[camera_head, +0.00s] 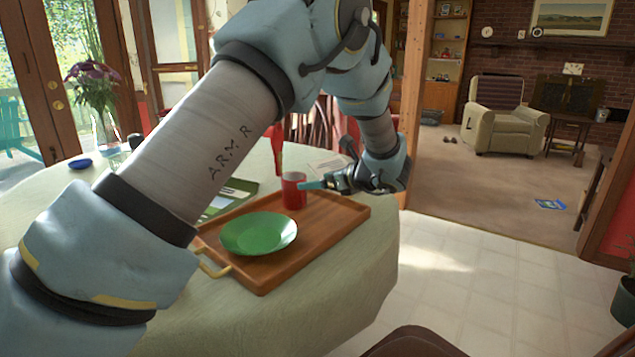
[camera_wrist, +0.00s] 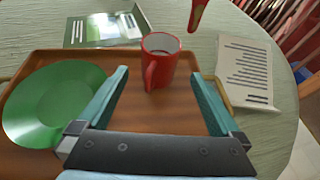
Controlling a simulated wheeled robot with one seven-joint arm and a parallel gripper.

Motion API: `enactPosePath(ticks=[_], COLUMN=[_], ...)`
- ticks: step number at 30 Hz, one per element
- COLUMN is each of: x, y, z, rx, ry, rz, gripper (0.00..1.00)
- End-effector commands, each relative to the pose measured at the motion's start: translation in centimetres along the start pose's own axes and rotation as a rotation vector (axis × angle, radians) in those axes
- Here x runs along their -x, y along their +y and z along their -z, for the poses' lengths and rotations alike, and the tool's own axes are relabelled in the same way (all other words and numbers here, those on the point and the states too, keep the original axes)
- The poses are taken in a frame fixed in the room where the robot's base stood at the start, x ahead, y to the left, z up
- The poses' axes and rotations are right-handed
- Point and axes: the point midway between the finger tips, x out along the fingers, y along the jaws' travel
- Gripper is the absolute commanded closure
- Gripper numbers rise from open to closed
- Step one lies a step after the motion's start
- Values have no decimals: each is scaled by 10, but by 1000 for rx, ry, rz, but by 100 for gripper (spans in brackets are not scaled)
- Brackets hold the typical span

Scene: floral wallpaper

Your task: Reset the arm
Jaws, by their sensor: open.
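My gripper (camera_head: 318,184) is at the right of my arm in the head view, low over the wooden tray (camera_head: 330,230). In the wrist view my gripper (camera_wrist: 165,95) is open, with its two teal fingers apart and nothing held between them. A red mug (camera_wrist: 159,58) stands on the tray just beyond the fingertips, its handle toward me. The mug also shows in the head view (camera_head: 293,190), beside the fingertips. A green plate (camera_head: 259,233) lies on the tray; it is left of the fingers in the wrist view (camera_wrist: 50,103).
The tray sits on a round table with a pale green cloth (camera_head: 350,300). Printed papers (camera_wrist: 245,72) and a green-edged booklet (camera_wrist: 105,28) lie around it. A red object (camera_wrist: 197,14) stands behind the mug. Flowers (camera_head: 95,90) stand at the far left. Chairs surround the table.

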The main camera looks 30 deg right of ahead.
Motion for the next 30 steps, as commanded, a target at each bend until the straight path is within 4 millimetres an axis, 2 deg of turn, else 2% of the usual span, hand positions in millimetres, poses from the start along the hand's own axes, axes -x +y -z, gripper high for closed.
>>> enactPosePath(ticks=[9,11,14,17,18,22,26,30], x=[-2,-7,-22,-41,-48,-58,-54,-36], y=[3,12,41,89,112,186,260,328], z=[-1,-5,-13,-24,-27,-35,-40,-43], rx=[7,27,100,230,295,538,836,1188], ry=[6,22,80,169,208,328,426,489], rz=[-7,-25,-90,-197,-247,-424,-620,-829], gripper=[0,0,0,0,0,0,0,0])
